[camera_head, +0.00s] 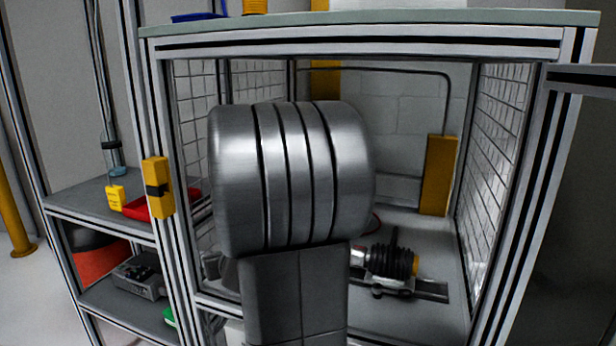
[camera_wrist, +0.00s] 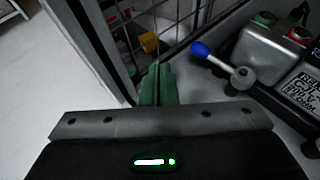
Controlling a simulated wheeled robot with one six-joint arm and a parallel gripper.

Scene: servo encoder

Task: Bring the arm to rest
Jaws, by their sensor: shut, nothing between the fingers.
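My gripper (camera_wrist: 158,78) shows in the wrist view with its green fingers shut together and nothing between them. Its tips are near the cell's frame post and wire mesh, left of a lever with a blue knob (camera_wrist: 200,50). Whether they touch anything is hard to tell. In the head view my own grey arm, a large silver joint on a square link, fills the middle and hides my gripper and much of the cell's inside.
The framed cell (camera_head: 360,42) has mesh side walls. A black ribbed unit (camera_head: 392,261) sits on its floor. A shelf (camera_head: 85,197) with a red tray stands left. In the wrist view, a metal box (camera_wrist: 270,50) stands right of the lever; pale floor lies left.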

